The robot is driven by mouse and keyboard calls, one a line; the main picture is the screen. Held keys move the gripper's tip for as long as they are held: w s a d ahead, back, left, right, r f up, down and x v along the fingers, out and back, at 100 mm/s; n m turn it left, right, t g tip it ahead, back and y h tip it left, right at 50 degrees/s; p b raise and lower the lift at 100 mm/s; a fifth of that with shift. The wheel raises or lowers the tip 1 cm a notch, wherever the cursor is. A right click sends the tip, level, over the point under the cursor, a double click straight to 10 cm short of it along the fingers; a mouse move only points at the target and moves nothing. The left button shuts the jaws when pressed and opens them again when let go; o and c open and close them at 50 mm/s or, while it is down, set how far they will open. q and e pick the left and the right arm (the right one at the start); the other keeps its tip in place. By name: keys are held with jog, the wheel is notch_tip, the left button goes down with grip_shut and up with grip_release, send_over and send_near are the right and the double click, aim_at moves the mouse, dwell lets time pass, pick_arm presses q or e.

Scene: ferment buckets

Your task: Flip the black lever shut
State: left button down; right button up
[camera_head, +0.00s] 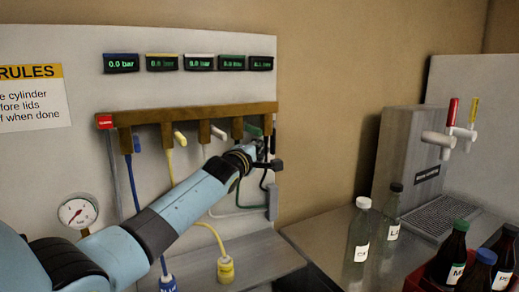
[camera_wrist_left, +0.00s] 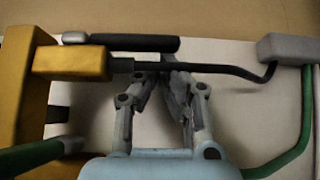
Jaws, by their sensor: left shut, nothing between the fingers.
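The black lever (camera_wrist_left: 130,42) shows in the left wrist view as a dark grip lying level along the top, with a grey end at a brass-coloured valve block (camera_wrist_left: 72,62). A black hose (camera_wrist_left: 215,69) runs right from the block, just below the lever. My left gripper (camera_wrist_left: 163,68) is shut and empty, its fingertips at the hose, below the lever's right part; whether they touch is unclear. In the head view my left gripper (camera_head: 262,150) is at the right end of the wooden manifold (camera_head: 190,114) and mostly hides the black valve. My right gripper is out of view.
A green lever (camera_wrist_left: 35,157) is close at lower left in the wrist view. Yellow (camera_head: 180,139) and white (camera_head: 218,133) levers sit left along the manifold. Bottles (camera_head: 357,240) and a tap unit (camera_head: 405,160) stand on the counter at right.

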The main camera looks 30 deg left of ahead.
aim_at(271, 151)
pick_arm(q)
jog(key=shift+s+d+f, duration=0.15)
jog(key=shift+s+d, duration=0.1)
jog(key=shift+d, duration=0.15)
dwell(0.3)
jog(key=d, duration=0.1)
jog(key=s+d+n+g, duration=0.1)
jog(key=shift+s+d+b, duration=0.25)
jog(key=shift+d+b, duration=0.05)
jog(key=shift+b, duration=0.1)
jog(key=shift+s+d+r, duration=0.45)
jog(key=shift+d+r, duration=0.05)
jog(key=shift+d, duration=0.25)
jog(key=shift+s+d+r, duration=0.4)
jog(key=shift+d+r, duration=0.1)
jog(key=shift+d, duration=0.2)
jog(key=shift+d+r, duration=0.1)
jog(key=shift+r, duration=0.05)
jog(key=shift+s, duration=0.15)
jog(key=s+d, duration=0.1)
jog(key=s, duration=1)
jog(key=shift+s+d+r, duration=0.3)
jog(key=shift+s+r, duration=0.05)
jog(key=shift+r, duration=0.1)
